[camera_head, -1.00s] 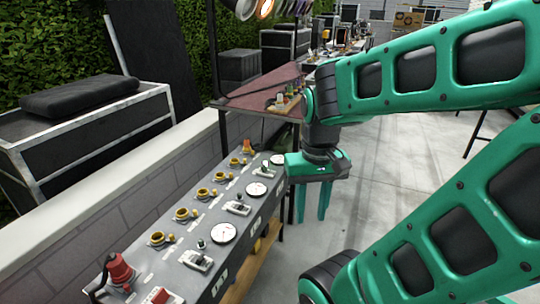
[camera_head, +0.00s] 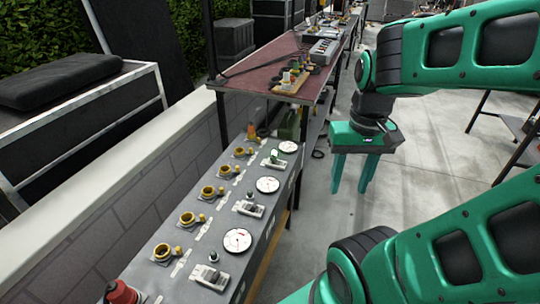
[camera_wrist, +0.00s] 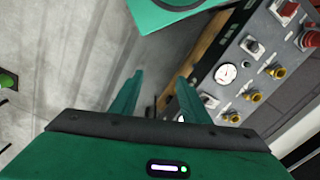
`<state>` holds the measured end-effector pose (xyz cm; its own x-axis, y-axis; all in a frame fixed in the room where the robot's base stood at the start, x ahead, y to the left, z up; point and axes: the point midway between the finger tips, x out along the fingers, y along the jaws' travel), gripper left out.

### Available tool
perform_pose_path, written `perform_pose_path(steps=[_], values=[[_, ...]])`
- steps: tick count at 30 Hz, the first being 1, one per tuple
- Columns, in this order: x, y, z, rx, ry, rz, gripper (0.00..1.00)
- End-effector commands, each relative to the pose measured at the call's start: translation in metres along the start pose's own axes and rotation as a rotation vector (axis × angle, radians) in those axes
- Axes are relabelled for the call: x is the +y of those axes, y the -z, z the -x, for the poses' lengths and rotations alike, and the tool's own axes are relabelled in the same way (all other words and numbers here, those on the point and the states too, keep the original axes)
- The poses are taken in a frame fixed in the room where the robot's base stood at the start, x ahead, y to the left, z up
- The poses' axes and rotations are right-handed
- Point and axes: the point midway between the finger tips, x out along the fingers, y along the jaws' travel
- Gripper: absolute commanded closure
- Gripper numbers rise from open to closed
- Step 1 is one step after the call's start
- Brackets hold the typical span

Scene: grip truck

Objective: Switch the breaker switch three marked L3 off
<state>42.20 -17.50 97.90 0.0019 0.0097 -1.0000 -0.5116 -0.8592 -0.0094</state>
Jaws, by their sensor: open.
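The grey control panel (camera_head: 172,252) runs along the left in the head view, with breaker switches in a row beside round white gauges. A near switch (camera_head: 208,278), a middle switch (camera_head: 249,208) and a far switch (camera_head: 273,161) show. Their labels are too small to read, so I cannot tell which is L3. My gripper (camera_head: 351,187) is open and empty, fingers pointing down, to the right of the panel and apart from it. In the wrist view, my gripper's fingers (camera_wrist: 160,78) have floor between them; panel switches (camera_wrist: 252,46) and a gauge (camera_wrist: 227,73) lie right.
A reddish table (camera_head: 262,75) with small parts stands beyond. Concrete floor (camera_head: 425,150) is open on the right.

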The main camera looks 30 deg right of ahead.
Motion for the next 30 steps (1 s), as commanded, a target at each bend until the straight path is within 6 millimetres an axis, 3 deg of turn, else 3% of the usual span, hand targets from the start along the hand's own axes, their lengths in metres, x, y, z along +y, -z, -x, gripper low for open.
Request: perform_pose_path(steps=[5,10,16,23,30], values=[[-0.005,0.051,0.010,-0.004,-0.003,0.096,0.58],[-0.024,0.119,0.016,0.000,-0.003,0.249,0.58],[-0.051,0.200,0.007,0.004,-0.006,0.442,0.58],[-0.085,0.287,-0.021,0.006,-0.011,0.671,0.58],[-0.122,0.368,-0.072,0.003,-0.014,0.917,0.58]])
